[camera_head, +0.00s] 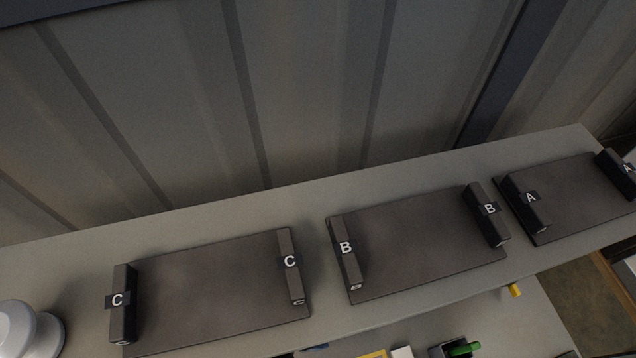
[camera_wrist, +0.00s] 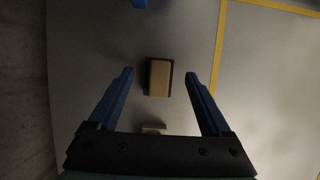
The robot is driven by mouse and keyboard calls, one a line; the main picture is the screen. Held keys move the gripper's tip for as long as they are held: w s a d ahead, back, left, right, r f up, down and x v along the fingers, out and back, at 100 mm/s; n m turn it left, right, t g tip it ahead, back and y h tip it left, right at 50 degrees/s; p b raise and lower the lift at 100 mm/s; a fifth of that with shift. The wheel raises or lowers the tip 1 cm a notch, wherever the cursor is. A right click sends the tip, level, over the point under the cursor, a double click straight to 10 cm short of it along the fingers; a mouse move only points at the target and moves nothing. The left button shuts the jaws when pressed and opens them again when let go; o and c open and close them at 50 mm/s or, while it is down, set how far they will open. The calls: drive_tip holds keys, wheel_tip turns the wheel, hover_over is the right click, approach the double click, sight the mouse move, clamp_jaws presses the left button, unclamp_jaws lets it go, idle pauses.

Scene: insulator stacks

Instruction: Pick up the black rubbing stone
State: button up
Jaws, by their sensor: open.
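In the wrist view my gripper (camera_wrist: 160,74) is open, with its two blue fingers pointing at a grey surface. A small block (camera_wrist: 159,77) with a tan top and dark edges lies ahead, between the fingertips in the picture. I see a gap on each side of it. I cannot tell whether it is the black rubbing stone, or how far below the fingers it is. A second small pale block (camera_wrist: 153,128) lies nearer my gripper's base, partly hidden by it. My gripper does not show in the head view.
A grey shelf (camera_head: 180,214) holds dark plates with end blocks marked C (camera_head: 210,285), B (camera_head: 425,240) and A (camera_head: 575,193). A white rounded object (camera_head: 28,330) stands at left. A green item (camera_head: 464,349) is lower down. Yellow lines (camera_wrist: 219,55) mark the surface; a blue object (camera_wrist: 140,3) lies beyond.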

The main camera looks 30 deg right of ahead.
drive_tip(key=shift+x, duration=0.75)
drive_tip(key=shift+w, duration=0.15)
clamp_jaws()
